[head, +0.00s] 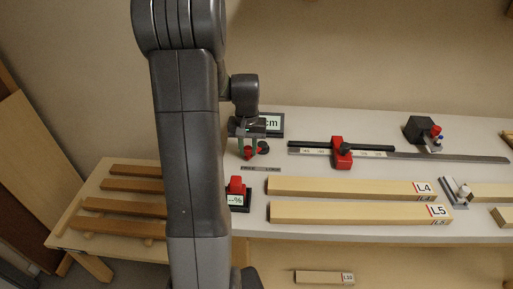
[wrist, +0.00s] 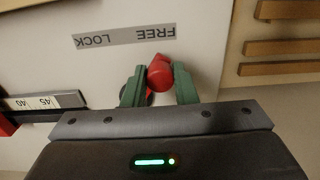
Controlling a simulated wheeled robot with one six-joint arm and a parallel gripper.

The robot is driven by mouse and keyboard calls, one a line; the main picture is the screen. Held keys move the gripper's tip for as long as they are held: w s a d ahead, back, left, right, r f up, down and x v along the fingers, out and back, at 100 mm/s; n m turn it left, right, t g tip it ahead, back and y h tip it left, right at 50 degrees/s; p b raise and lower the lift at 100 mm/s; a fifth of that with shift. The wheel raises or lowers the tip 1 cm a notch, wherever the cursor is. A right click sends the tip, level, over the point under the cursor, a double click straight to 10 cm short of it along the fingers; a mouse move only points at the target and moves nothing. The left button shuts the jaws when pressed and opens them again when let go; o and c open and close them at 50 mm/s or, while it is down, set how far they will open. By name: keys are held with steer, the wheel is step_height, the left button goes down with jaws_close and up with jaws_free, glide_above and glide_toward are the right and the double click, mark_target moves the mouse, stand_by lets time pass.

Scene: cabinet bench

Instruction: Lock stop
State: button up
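A red lock handle (wrist: 160,74) stands on the pale bench beside a grey FREE/LOCK label (wrist: 124,36); the label reads upside down in the wrist view. The handle's visible end lies on the FREE side. The handle also shows in the head view (head: 248,153). My gripper (wrist: 160,84) has its two green fingers on either side of the handle; whether they press on it I cannot tell. A dark round part shows partly behind the handle. A red stop (head: 342,153) with a black knob sits on the scale rail (head: 440,156).
Wooden bars L4 (head: 350,188) and L5 (head: 350,213) lie in front of the rail. A small display with a red top (head: 236,192) and a "cm" display (head: 270,124) stand near my gripper. A black block (head: 418,129) is at the back right. A slatted rack (head: 130,206) is at left.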

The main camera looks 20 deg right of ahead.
steer(key=shift+s+d, duration=0.65)
steer(key=shift+s, duration=0.15)
steer(key=shift+s+d, duration=0.65)
steer(key=shift+d, duration=0.3)
steer(key=shift+s+d, duration=0.3)
steer(key=shift+d, duration=0.55)
